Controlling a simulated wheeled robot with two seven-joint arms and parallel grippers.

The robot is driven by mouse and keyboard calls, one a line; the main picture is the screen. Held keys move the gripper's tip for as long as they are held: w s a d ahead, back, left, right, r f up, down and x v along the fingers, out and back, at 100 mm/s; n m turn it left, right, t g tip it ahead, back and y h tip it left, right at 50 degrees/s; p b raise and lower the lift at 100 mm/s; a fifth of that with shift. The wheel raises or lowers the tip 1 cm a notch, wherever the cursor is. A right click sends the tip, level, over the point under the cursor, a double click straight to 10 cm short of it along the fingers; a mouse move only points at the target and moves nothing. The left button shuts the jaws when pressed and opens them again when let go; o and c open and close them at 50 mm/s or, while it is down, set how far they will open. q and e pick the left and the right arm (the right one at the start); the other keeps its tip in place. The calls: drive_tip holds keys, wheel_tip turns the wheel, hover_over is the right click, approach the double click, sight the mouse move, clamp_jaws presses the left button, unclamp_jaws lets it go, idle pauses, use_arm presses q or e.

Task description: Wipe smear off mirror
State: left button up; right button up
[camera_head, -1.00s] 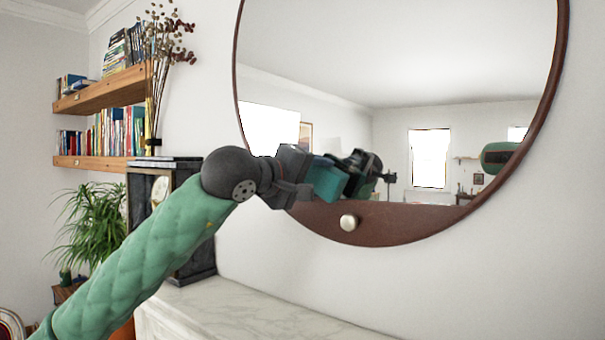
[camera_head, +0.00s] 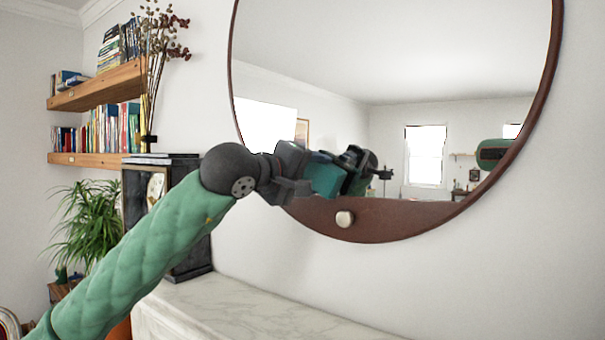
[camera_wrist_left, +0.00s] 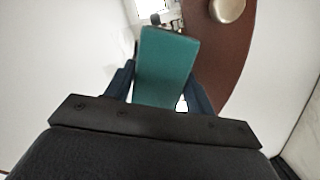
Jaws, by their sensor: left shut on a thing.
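The round mirror (camera_head: 420,60) with a dark reddish-brown frame hangs on the white wall. My left gripper (camera_head: 306,180) is at the mirror's lower left. It is shut on a teal block-shaped wiper (camera_head: 323,178), which also shows between the fingers in the left wrist view (camera_wrist_left: 166,65). The wiper is at or very near the glass; I cannot tell whether it touches. Its reflection shows just to its right. I see no clear smear on the visible glass. My right gripper is not in view.
A white marble mantel (camera_head: 250,308) runs below the mirror. A dark clock (camera_head: 190,235) stands on its left end behind my arm, near tall dried stems (camera_head: 152,75). Wooden shelves (camera_head: 100,88) with books and a green plant (camera_head: 85,225) are at the left.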

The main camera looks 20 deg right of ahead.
sight(336, 153)
use_arm(q)
drive_tip(key=shift+w+d, duration=0.1)
drive_tip(key=shift+w, duration=0.15)
drive_tip(key=shift+w+d+b, duration=0.4)
drive_tip(key=shift+d+b, duration=0.05)
drive_tip(key=shift+d, duration=0.15)
idle(0.4)
drive_tip(key=shift+r, duration=0.2)
drive_tip(key=shift+a+r, duration=0.15)
drive_tip(key=shift+r, duration=1.75)
drive_tip(key=shift+w+r, duration=0.15)
drive_tip(key=shift+r, duration=1.9)
drive_tip(key=shift+b, duration=0.65)
drive_tip(key=shift+f+b, duration=4.2)
drive_tip(key=shift+b, duration=0.2)
drive_tip(key=shift+s+d+b, duration=0.65)
drive_tip(key=shift+s+d, duration=0.1)
drive_tip(key=shift+s, duration=0.1)
drive_tip(key=shift+a+r+p, duration=0.1)
drive_tip(key=shift+r+p, duration=0.45)
drive_tip(key=shift+r, duration=1.7)
